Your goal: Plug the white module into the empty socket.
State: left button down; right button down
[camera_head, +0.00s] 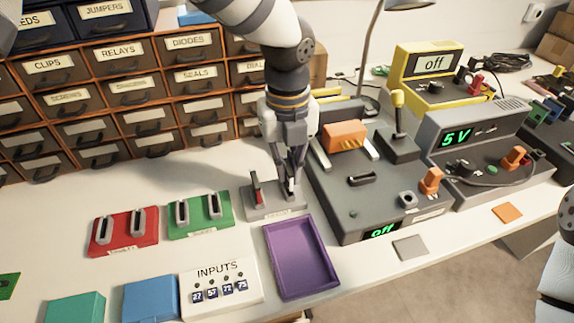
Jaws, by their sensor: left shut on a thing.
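My left gripper (289,180) reaches down from the top and is shut on a small upright piece at the right end of a grey holder (262,212). The piece is mostly hidden by the fingers, so I cannot tell its colour, whether it is the white module, or whether it is still seated. A red-marked piece (257,196) stands at the holder's left end. A grey device (340,207) reading "off" stands to the right, with a dark, empty-looking slot (361,179) on its top. My right gripper is out of view.
Red (124,247) and green (192,232) holders with upright pieces lie left. A purple tray (299,258) and an inputs box (219,285) are in front. Drawers (128,88) stand behind. An orange block (345,135) and lever (397,118) rise from the grey device.

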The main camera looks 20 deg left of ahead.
pick_arm(q)
jog(key=shift+f, duration=0.25)
jog(key=shift+f, duration=0.2)
dwell(0.3)
jog(key=shift+f, duration=0.3)
dwell(0.9)
jog(key=c, duration=1.7)
grip_release()
jog(key=shift+o, duration=0.2)
jog(key=shift+r, duration=0.1)
